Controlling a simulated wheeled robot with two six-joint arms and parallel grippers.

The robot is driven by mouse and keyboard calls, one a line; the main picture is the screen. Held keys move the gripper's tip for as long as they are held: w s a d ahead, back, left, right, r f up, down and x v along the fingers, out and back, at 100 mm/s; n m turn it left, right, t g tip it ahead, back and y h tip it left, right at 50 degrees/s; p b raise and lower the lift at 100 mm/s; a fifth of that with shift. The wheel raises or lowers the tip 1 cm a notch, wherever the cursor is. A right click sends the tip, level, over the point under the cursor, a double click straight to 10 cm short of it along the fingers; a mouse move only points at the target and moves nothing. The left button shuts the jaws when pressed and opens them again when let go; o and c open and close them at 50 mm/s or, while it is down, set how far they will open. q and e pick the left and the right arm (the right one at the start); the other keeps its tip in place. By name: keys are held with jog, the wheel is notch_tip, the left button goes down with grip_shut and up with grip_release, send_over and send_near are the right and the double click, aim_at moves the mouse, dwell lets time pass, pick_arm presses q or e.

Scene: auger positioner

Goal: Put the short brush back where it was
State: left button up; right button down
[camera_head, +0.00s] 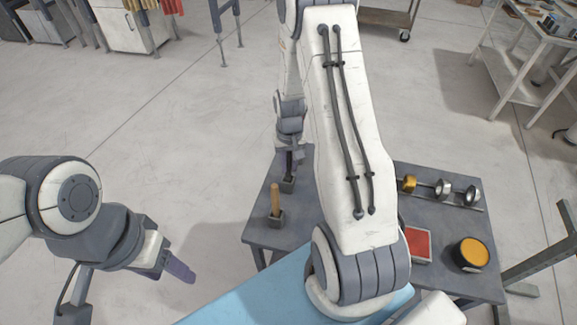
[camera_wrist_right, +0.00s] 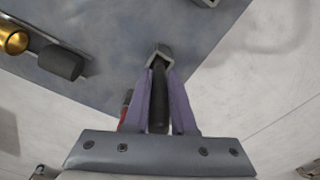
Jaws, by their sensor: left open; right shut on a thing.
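My right gripper (camera_wrist_right: 160,108) is shut on a dark handle, which I take for the short brush (camera_wrist_right: 158,95). The handle's far end meets a small square grey holder (camera_wrist_right: 161,51); how deep it sits is unclear. In the head view the right gripper (camera_head: 290,160) is over that holder (camera_head: 287,186), at the table's back left, and its fingers are partly hidden. A tool with a wooden handle (camera_head: 275,199) stands upright in another square holder (camera_head: 275,220), nearer me. My left gripper (camera_head: 178,267) is open and empty, left of the table.
The grey table (camera_head: 262,237) also bears a rack of rings (camera_head: 442,187), a red tray (camera_head: 417,245) and a round container with a yellow top (camera_head: 472,252). A light blue surface (camera_head: 250,302) lies in front. My right arm covers the table's middle.

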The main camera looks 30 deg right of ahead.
jog(key=shift+f, duration=0.65)
jog(key=c, duration=0.7)
grip_release()
jog(key=shift+f, duration=0.1)
